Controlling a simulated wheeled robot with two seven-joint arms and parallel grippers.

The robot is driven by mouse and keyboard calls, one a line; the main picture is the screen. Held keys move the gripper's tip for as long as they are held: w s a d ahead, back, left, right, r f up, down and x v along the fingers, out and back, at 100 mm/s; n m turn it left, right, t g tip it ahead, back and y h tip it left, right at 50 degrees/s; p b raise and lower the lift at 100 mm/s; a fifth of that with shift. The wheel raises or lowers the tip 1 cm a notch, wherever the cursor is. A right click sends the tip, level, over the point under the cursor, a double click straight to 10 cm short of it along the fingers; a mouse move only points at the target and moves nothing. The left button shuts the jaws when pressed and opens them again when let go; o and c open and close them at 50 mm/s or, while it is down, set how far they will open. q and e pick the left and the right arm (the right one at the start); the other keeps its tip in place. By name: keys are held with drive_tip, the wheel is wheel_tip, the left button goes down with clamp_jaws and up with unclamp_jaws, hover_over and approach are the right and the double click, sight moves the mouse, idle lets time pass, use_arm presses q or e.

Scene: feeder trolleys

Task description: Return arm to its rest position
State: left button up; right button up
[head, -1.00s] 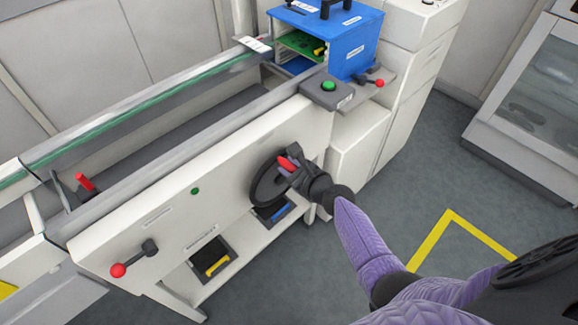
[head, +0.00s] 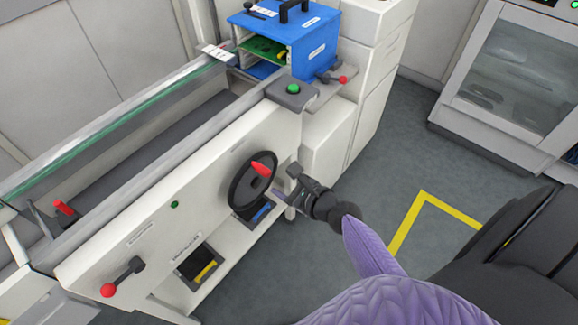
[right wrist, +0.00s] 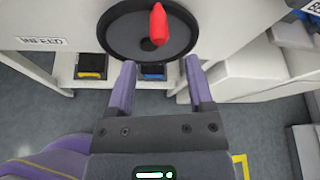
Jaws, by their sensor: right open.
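My right arm, in a purple sleeve, comes in from the lower right of the head view. Its gripper (head: 284,188) is open and empty, just right of the black handwheel (head: 240,188) on the white trolley's front panel. The handwheel's red handle (head: 262,169) stands clear of the fingers. In the right wrist view, the two purple fingers (right wrist: 159,68) are spread with nothing between them. The handwheel (right wrist: 122,40) and its red handle (right wrist: 158,25) lie beyond the fingertips. My left gripper is not in view.
The white trolley (head: 120,232) has a red-knobbed lever (head: 108,290) low on its front. A blue box (head: 312,45) and a green button (head: 293,89) are at its far end. Grey floor (head: 400,140) with yellow tape (head: 423,196) is open to the right.

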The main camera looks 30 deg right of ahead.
drive_tip(key=shift+s+d+r, duration=0.2)
drive_tip(key=shift+s, duration=0.45)
drive_tip(key=s+a+f+n+g+h, duration=0.3)
drive_tip(key=s+f+n+g, duration=0.6)
drive_tip(key=s+f+n, duration=1)
drive_tip(key=s+f+n+g, duration=0.2)
drive_tip(key=s+n, duration=0.4)
drive_tip(key=s, duration=0.1)
drive_tip(key=s+f+n+g, duration=0.1)
drive_tip(key=s+f+n, duration=0.2)
drive_tip(key=s+n, duration=0.4)
drive_tip(key=shift+s+g, duration=0.4)
drive_tip(key=shift+s, duration=0.25)
